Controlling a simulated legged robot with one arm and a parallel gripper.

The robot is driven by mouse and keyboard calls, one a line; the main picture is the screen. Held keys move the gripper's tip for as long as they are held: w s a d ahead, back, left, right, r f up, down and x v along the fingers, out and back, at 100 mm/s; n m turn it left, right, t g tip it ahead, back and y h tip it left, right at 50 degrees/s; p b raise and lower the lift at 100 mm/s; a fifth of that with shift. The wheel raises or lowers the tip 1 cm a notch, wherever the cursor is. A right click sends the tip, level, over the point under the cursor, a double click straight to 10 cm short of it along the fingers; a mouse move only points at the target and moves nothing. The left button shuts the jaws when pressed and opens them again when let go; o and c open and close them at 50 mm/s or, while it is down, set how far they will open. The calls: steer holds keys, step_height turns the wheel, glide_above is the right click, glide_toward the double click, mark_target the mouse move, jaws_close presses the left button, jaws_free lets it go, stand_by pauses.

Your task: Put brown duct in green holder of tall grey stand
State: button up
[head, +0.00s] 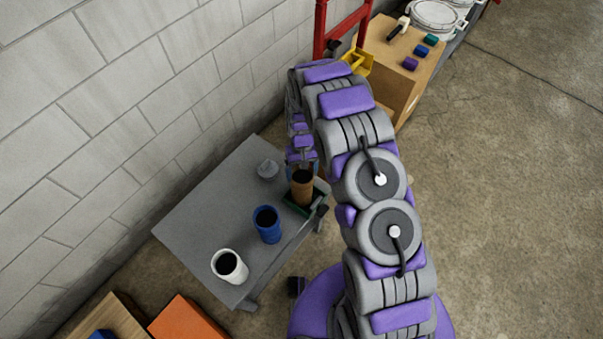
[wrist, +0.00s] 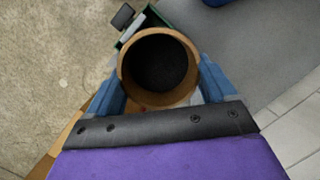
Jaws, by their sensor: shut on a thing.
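The brown duct (head: 303,188) is upright, with its open dark end facing up. My gripper (head: 302,166) is shut on it; in the wrist view the blue fingers lie on both sides of the brown duct (wrist: 128,77). The green holder (head: 292,206) is at the right edge of the grey stand (head: 200,212), around or right below the duct's lower end. A green corner of the holder (wrist: 152,18) shows past the duct in the wrist view. The duct hides most of the holder, so I cannot tell whether its bottom is seated or hovering.
A block wall (head: 130,90) runs along the left. A wooden bench (head: 400,62) with small items is at the back right. Open floor lies right.

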steer(key=shift+d+f, duration=0.25)
steer(key=shift+f, duration=0.35)
steer(key=shift+d+r, duration=0.1)
steer(key=shift+d, duration=0.3)
steer(key=o, duration=1.7)
steer(key=shift+a, duration=0.1)
steer(key=shift+o, duration=0.7)
steer(key=shift+a, duration=0.35)
steer(key=shift+w+d+r, duration=0.15)
steer(key=shift+d+r, duration=0.1)
steer(key=shift+r, duration=0.1)
steer(key=p+v, duration=0.2)
steer(key=v, duration=0.9)
steer(key=shift+r, duration=0.25)
